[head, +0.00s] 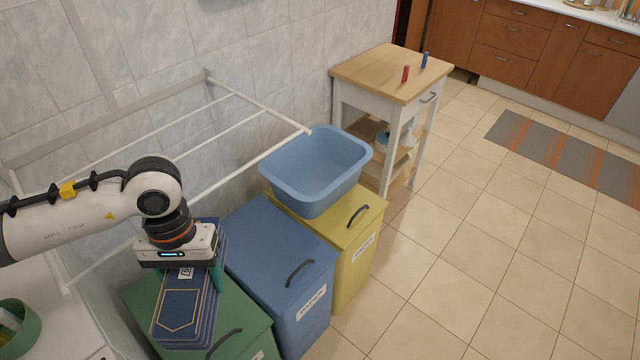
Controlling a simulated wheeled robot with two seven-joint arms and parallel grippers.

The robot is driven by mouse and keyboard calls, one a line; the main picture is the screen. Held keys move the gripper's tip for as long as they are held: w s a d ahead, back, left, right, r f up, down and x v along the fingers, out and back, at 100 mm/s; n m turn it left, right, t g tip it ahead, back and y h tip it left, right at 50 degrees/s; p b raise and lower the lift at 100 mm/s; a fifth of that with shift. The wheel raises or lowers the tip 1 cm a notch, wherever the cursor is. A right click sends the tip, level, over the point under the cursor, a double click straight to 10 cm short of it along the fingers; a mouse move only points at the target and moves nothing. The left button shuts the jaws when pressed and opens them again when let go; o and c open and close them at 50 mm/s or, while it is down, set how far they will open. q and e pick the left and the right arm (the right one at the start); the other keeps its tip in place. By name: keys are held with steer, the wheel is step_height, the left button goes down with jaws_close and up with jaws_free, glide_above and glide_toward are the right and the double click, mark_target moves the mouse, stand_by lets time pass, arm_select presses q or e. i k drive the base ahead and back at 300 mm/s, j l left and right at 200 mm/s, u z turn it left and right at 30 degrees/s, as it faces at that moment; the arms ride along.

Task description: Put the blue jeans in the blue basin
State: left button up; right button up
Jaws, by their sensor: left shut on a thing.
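The blue jeans (186,312) are a folded dark blue stack with tan stitching, at the lower left of the head view. My left gripper (190,270) comes down over their upper part and is shut on them. The gripper body hides some of the cloth. The jeans are over the green bin's lid; I cannot tell whether they touch it. The blue basin (316,172) stands upright on the yellow bin, to the right of and farther away than the gripper. The inside that shows is empty. My right gripper is not in view.
A blue bin (277,248) stands between the green bin (248,325) and the yellow bin (366,204). A white drying rack (258,104) spans the tiled wall behind the arm. A wooden-topped cart (385,72) stands beyond the basin. Open floor lies to the right.

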mark_target(322, 181)
steer(key=i+l, duration=0.25)
steer(key=l, duration=0.25)
steer(key=i+l, duration=0.25)
steer(key=l, duration=0.2)
steer(key=i+l+z, duration=0.1)
steer(key=i+l, duration=0.2)
steer(key=l, duration=0.2)
steer(key=i+l, duration=0.25)
steer(key=l, duration=0.2)
